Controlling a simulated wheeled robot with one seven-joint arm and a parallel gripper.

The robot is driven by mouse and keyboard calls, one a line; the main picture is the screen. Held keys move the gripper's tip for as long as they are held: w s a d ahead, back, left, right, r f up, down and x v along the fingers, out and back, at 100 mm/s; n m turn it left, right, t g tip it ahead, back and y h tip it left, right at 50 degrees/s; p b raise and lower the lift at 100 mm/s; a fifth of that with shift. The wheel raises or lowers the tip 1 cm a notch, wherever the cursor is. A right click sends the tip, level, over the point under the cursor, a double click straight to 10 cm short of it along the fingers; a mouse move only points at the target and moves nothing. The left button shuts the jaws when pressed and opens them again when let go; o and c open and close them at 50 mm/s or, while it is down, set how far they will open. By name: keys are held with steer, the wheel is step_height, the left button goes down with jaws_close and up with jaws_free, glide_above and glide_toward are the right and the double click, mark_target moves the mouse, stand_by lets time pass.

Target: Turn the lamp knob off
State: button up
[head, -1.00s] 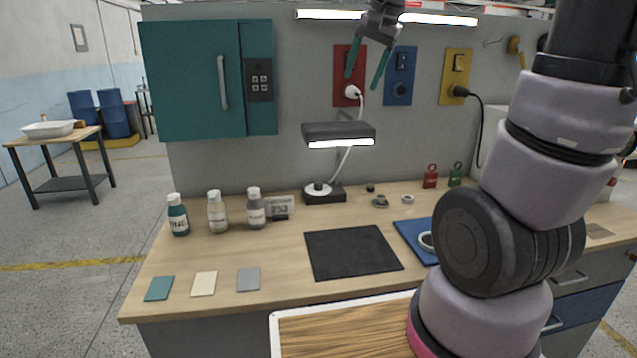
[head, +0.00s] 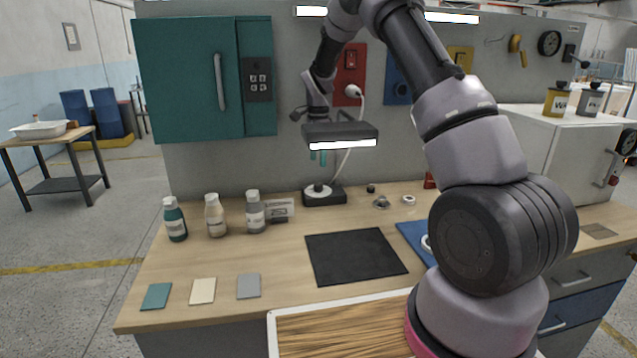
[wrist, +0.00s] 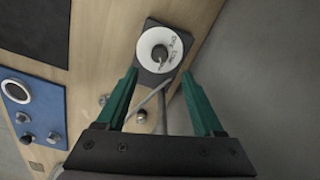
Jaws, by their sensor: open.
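The lamp (head: 340,134) stands at the back of the workbench with its bar head lit. Its dark base (head: 324,197) carries a white dial, and a knob (wrist: 160,54) sits at the dial's centre in the wrist view. The dial has lettering too small to read surely. My gripper (head: 318,158) hangs behind the lamp head, fingers pointing down, partly hidden by it. In the wrist view my gripper (wrist: 163,92) is open, its two green fingers apart with the lamp's thin stem between them. The knob lies ahead of the fingertips, apart from them.
Bottles (head: 215,215) and a small card (head: 280,208) stand left of the lamp base. A black mat (head: 355,255) lies in front. Small metal parts (head: 381,202) lie to the right. The grey back panel (head: 290,165) is close behind my gripper.

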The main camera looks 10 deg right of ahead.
mark_target(318, 184)
step_height(318, 184, down, 9)
steer(key=shift+f, duration=0.2)
stand_by(0.3)
jaws_close()
